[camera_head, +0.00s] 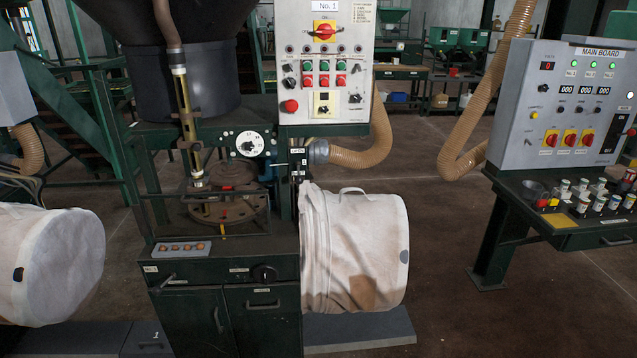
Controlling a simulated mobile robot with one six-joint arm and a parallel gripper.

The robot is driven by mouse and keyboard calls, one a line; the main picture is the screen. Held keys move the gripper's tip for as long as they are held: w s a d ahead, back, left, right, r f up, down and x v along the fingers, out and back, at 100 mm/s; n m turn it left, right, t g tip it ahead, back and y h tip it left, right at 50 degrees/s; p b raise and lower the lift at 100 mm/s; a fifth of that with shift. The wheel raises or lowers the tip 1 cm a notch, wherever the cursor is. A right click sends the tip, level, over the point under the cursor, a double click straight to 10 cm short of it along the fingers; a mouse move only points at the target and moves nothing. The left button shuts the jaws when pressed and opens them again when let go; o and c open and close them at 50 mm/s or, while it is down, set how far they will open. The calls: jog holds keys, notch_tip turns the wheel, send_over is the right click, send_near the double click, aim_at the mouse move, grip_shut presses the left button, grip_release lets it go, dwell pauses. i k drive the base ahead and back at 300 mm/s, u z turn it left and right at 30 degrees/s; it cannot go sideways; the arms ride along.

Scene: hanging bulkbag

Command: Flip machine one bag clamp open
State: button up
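Machine one (220,265) is a dark green cabinet under a black hopper (185,85), with a grey control panel (325,95) marked "No. 1". A white bulk bag (355,250) hangs at its right side, tilted with its round end facing right. A dark fitting (299,166) sits above the bag's left edge, under a small label. I cannot tell whether this is the bag clamp or which way it is set. My gripper does not show in this view.
A grey main board console (560,105) stands at the right with buttons and small containers. Another white bag (50,262) hangs at the left. Beige hoses (478,110) hang between the machines. A grey platform (360,328) lies under the bag; the floor (450,300) right of it is clear.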

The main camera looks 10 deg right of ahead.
aim_at(299, 179)
jog(key=z, duration=0.1)
jog(key=k, duration=0.35)
jog(key=u, duration=0.35)
jog(key=i, duration=0.85)
jog(key=u, duration=1)
